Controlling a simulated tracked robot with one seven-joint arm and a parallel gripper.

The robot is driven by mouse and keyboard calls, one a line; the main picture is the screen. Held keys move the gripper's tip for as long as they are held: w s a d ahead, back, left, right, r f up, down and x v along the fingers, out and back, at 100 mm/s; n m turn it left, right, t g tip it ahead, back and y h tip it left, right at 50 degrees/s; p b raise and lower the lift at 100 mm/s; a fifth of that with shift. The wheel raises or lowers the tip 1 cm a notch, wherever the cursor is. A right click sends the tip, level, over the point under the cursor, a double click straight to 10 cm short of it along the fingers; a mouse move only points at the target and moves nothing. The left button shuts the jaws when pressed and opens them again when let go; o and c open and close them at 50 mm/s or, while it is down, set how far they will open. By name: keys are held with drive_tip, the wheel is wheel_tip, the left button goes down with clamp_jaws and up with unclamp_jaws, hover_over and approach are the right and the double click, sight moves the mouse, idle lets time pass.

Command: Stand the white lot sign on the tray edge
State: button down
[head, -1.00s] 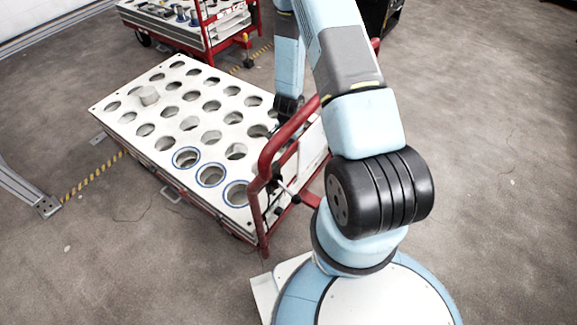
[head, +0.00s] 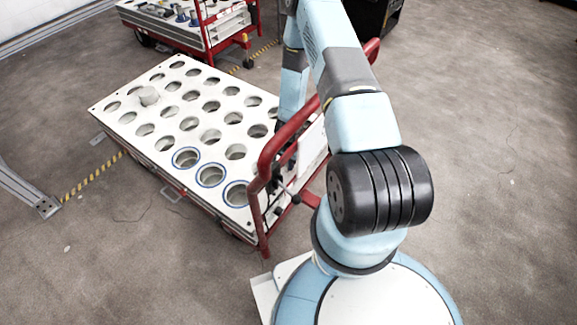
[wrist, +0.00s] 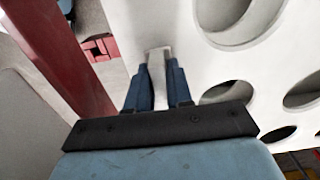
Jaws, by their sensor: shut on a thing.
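In the wrist view my gripper (wrist: 160,72) has its two blue fingers closed on a small pale piece, the white lot sign (wrist: 158,55). Only its upper part shows between the fingertips; its lower part and any writing cannot be made out. The white tray (wrist: 181,42), a flat top with round holes, lies just beyond and to the right of the fingers. I cannot tell whether the sign touches its edge. In the head view the tray (head: 205,137) tops a cart, and my gripper is mostly hidden behind the red handle near its right side.
The red handle frame (head: 265,170) rises at the cart's near right end, close to my arm; a red post (wrist: 62,50) stands left of my gripper. Another cart (head: 190,30) stands behind. The floor at right is clear.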

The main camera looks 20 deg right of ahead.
drive_tip(key=shift+f, duration=0.8)
drive_tip(key=c, duration=1)
unclamp_jaws()
drive_tip(key=shift+r, duration=0.15)
